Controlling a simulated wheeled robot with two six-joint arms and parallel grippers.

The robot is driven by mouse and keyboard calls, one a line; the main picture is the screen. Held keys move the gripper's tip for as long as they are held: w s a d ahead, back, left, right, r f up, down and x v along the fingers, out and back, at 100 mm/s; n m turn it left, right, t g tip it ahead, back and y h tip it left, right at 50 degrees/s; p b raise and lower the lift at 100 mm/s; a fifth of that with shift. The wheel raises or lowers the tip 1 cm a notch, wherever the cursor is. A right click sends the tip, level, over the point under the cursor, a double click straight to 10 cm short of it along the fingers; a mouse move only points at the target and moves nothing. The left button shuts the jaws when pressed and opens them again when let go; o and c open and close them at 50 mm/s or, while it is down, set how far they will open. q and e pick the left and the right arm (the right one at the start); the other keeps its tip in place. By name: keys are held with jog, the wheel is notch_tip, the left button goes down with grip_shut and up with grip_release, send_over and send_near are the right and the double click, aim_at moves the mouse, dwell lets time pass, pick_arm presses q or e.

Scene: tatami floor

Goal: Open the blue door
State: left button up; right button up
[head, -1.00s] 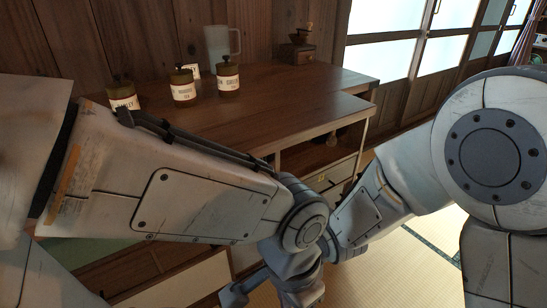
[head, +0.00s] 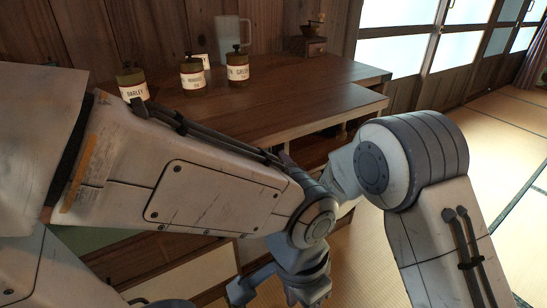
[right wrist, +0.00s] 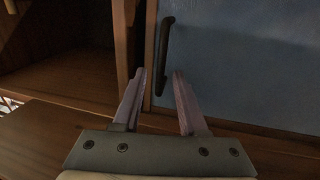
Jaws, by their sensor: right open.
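The blue door (right wrist: 225,65) fills the upper right of the right wrist view. It looks shut, flush beside a wooden upright. Its dark vertical handle (right wrist: 163,52) is near the door's left edge. My right gripper (right wrist: 158,88) is open and empty, its two fingers spread below the handle in the picture. The handle's lower end appears in line with the gap, apart from the fingers. In the head view my arms hide the door. The end of my left arm shows at the bottom centre there, but its jaws are not clear.
In the right wrist view an open shelf (right wrist: 60,75) lies left of the door. Tatami floor (head: 510,140) is clear at the right.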

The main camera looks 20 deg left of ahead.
jog(key=shift+x, duration=0.9)
jog(key=shift+c, duration=0.4)
grip_shut()
dwell(0.5)
